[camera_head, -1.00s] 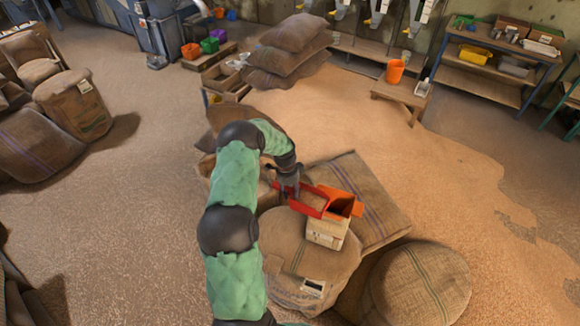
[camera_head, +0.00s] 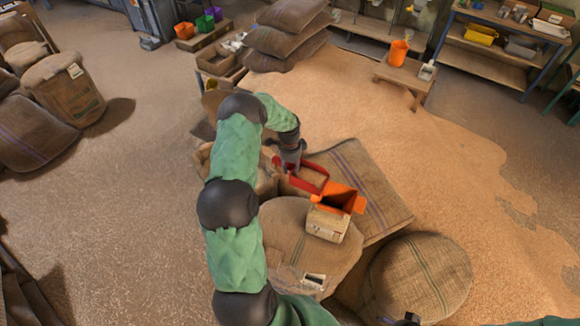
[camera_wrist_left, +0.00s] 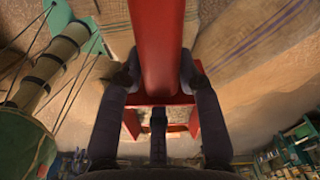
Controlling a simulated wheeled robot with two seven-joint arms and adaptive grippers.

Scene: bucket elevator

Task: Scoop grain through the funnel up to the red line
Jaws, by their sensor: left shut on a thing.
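My left gripper (camera_head: 290,165) is shut on the handle of a red scoop (camera_head: 300,183). The scoop's tan inside looks like grain. In the left wrist view the red handle (camera_wrist_left: 160,45) runs between the fingers. An orange funnel (camera_head: 343,196) sits on a small pale box (camera_head: 327,224) on top of a burlap sack (camera_head: 290,232). The scoop is just behind and left of the funnel; I cannot tell whether they touch. I cannot make out a red line on the box. My right gripper does not show clearly.
A lying striped sack (camera_head: 375,195) is behind the funnel, and a round sack (camera_head: 420,275) stands at the front right. Loose grain (camera_head: 420,150) covers the floor to the right. A low stool (camera_head: 405,78) with an orange bucket (camera_head: 398,53) stands at the back.

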